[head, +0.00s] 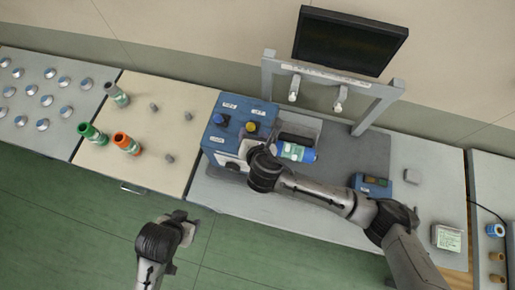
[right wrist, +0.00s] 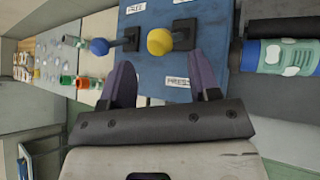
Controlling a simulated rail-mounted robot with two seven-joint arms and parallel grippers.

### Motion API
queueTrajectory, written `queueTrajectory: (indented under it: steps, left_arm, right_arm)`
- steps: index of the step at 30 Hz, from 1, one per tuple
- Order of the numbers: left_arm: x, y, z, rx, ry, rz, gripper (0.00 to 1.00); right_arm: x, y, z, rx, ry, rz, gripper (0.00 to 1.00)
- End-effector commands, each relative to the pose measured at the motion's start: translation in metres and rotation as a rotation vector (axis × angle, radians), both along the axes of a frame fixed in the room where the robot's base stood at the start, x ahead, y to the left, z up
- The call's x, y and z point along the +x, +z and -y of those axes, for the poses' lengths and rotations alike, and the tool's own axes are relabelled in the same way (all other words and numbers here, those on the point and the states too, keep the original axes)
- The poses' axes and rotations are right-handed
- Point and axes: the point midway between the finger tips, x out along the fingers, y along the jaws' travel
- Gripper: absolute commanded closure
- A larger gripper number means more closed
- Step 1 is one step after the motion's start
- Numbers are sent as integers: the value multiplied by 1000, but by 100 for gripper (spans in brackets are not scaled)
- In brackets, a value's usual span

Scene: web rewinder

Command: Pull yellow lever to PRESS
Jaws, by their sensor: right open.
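The yellow lever (head: 252,127) is a ball knob on the blue control box (head: 212,140), right of the blue lever (head: 220,119). In the right wrist view the yellow ball (right wrist: 160,41) sits on a short stem from a black base. A PRESS label (right wrist: 178,82) is on the box below it and a FREE label (right wrist: 135,8) is above, near the blue lever. My right gripper (right wrist: 160,70) is open, its fingers spread on either side below the yellow ball, not closed on it. My left gripper (head: 183,217) is over the floor, its fingers unclear.
A blue-and-white bottle-like roll (head: 294,152) lies right of the box, close to my right wrist. A grey frame (head: 330,80) and a monitor (head: 350,40) stand behind. Green (head: 92,133) and orange (head: 126,143) cylinders stand on the left table. The floor in front is clear.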

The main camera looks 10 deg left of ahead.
Motion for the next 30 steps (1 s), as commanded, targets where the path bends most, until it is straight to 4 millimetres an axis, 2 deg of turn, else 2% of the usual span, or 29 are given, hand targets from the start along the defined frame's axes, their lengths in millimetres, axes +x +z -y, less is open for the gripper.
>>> queueTrajectory:
  steps: [6, 12, 19, 30]
  left_arm:
    - [0, -4, -2, 7, -5, 0, 44]
    - [0, -5, -4, 13, -8, 1, 44]
    - [0, -6, -4, 12, -8, 1, 44]
    - [0, -6, 0, 0, 1, 1, 44]
  right_arm:
    - [-33, 21, 11, 2, 2, 1, 44]
    - [-55, 36, 18, 1, 3, 1, 44]
    - [-66, 44, 22, 0, 2, 1, 44]
    - [-68, 45, 22, 0, 1, 1, 44]
